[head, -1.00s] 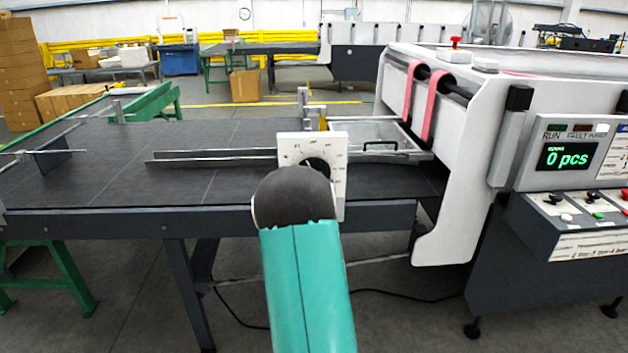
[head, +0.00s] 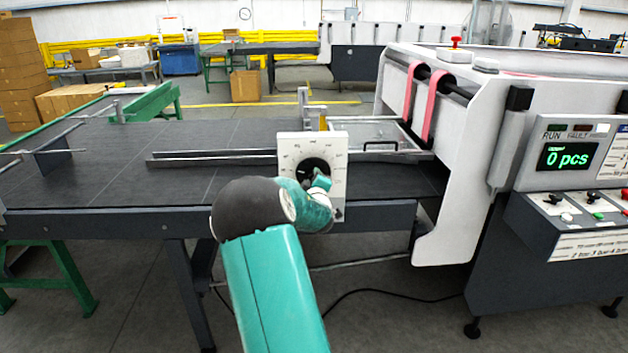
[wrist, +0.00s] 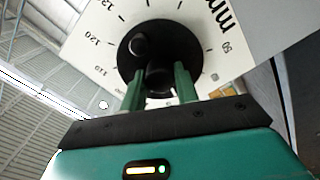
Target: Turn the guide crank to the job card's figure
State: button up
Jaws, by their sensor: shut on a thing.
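The guide crank is a round black disc (wrist: 160,50) on a white dial plate (head: 290,146) at the front edge of the feed table. In the wrist view the plate (wrist: 100,28) shows tick marks and figures such as 50, 110 and 120. A dark round knob (wrist: 140,45) sits on the disc. My gripper (wrist: 160,90) reaches up to the lower part of the disc, with its two green fingers shut on a dark cylindrical piece of the crank between them. In the head view my gripper (head: 320,184) covers the lower right of the dial. No job card is readable.
The dark feed table (head: 110,185) spreads left, with a metal guide rail (head: 215,157) behind the dial. The white machine housing (head: 440,150) stands right, with pink belts (head: 434,105) and a display (head: 568,157) reading 0 pcs. Floor in front is open apart from a cable.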

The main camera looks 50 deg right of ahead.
jog(key=shift+n, duration=1.2)
jog(key=o, duration=1)
jog(key=shift+c, duration=0.2)
jog(key=shift+a, duration=0.1)
jog(key=v, duration=1.3)
jog(key=shift+s+a, duration=0.2)
jog(key=shift+s, duration=0.1)
jog(key=shift+w, duration=0.1)
